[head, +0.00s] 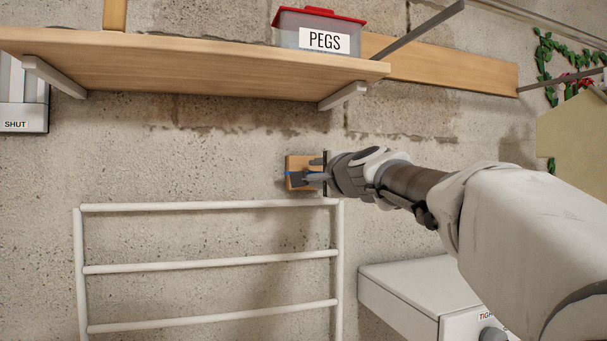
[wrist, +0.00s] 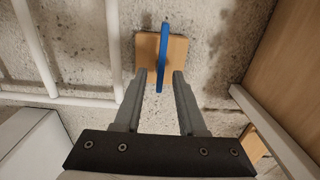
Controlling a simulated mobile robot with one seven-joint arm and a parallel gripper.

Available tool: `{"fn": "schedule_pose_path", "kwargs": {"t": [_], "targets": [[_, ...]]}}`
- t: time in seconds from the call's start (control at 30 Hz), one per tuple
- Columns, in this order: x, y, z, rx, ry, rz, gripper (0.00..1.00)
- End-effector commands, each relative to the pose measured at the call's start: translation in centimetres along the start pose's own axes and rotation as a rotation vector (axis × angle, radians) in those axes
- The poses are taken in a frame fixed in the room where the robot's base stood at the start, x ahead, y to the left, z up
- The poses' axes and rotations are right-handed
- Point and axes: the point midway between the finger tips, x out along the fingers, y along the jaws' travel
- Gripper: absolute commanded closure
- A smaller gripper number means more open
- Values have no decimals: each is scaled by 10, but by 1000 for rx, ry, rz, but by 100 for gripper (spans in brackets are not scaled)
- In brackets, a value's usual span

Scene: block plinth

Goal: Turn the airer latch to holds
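The airer latch is a square wooden plate (head: 298,162) on the wall with a blue lever, just above the top right corner of the white airer (head: 210,206). In the wrist view the plate (wrist: 178,52) carries the narrow blue lever (wrist: 163,50), lying almost along the picture's vertical. My gripper (wrist: 160,76) is open, with one finger on each side of the lever's near end. Gaps show between lever and fingers. In the head view my gripper (head: 316,170) is in front of the plate and hides part of it and most of the lever.
A wooden shelf (head: 190,68) with a red-lidded box (head: 300,38) marked PEGS is above. A white box (head: 425,290) with a knob is below right. A unit marked SHUT (head: 18,105) is far left. Bare wall surrounds the latch.

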Motion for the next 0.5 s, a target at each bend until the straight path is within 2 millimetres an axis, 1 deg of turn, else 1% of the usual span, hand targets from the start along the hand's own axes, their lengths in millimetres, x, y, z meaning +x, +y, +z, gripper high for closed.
{"fn": "schedule_pose_path", "kwargs": {"t": [0.1,0.13,0.33,0.5], "targets": [[0,0,0,0,0,0,60],[0,0,0,0,0,0,64],[0,0,0,0,0,0,100],[0,0,0,0,0,0,100]]}}
